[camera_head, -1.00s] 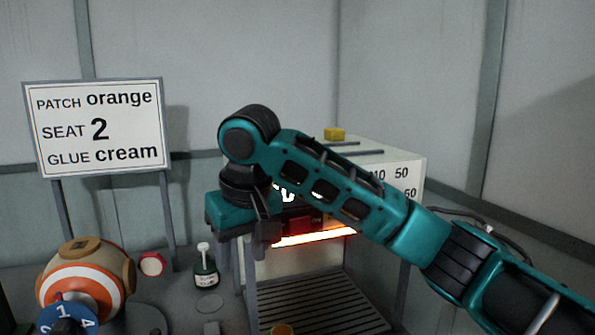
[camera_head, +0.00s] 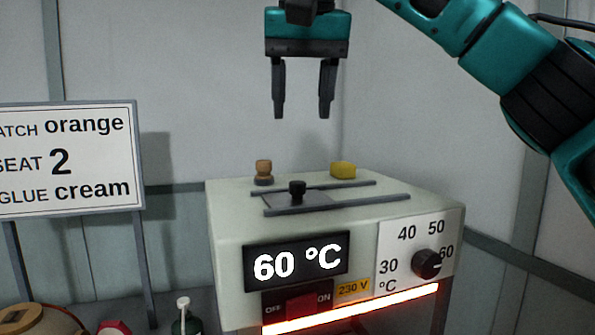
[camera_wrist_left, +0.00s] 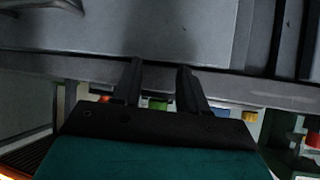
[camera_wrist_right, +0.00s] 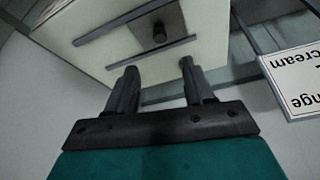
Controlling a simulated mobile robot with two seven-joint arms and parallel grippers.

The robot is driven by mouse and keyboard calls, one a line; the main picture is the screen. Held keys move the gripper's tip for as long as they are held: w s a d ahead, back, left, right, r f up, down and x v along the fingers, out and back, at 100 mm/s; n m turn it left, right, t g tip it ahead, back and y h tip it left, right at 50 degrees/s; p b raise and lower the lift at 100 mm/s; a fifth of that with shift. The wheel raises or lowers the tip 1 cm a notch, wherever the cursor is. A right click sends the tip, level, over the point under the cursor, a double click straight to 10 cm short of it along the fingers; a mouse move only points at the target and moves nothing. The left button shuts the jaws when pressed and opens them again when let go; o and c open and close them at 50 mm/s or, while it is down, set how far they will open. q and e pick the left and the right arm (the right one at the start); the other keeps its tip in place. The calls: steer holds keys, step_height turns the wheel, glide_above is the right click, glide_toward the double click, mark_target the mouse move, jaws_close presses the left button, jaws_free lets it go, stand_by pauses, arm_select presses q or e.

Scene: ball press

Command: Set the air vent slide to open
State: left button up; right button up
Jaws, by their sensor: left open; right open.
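The air vent slide is a grey plate (camera_head: 300,201) with a black knob (camera_head: 297,189), lying between two dark rails (camera_head: 345,204) on top of the pale heater box (camera_head: 228,215). The plate is toward the left part of the rails. In the right wrist view the knob (camera_wrist_right: 159,33) and plate (camera_wrist_right: 168,22) show beyond the fingers. My right gripper (camera_head: 301,108) is open and empty, pointing down above the box, apart from the knob. My left gripper (camera_wrist_left: 160,85) shows only in its own wrist view, open and empty, before a grey surface.
A wooden peg (camera_head: 263,172) and a yellow piece (camera_head: 343,169) stand at the back of the box top. The front has a 60 °C display (camera_head: 296,262), a red switch (camera_head: 301,304) and a dial (camera_head: 427,264). A glowing bar (camera_head: 350,309) lies below. A sign (camera_head: 68,160) stands left.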

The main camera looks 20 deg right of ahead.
mark_target(298, 182)
steer(key=x, duration=1.2)
steer(key=shift+w+f, duration=0.1)
steer(key=shift+f, duration=0.25)
steer(key=shift+c, duration=0.3)
jaws_close()
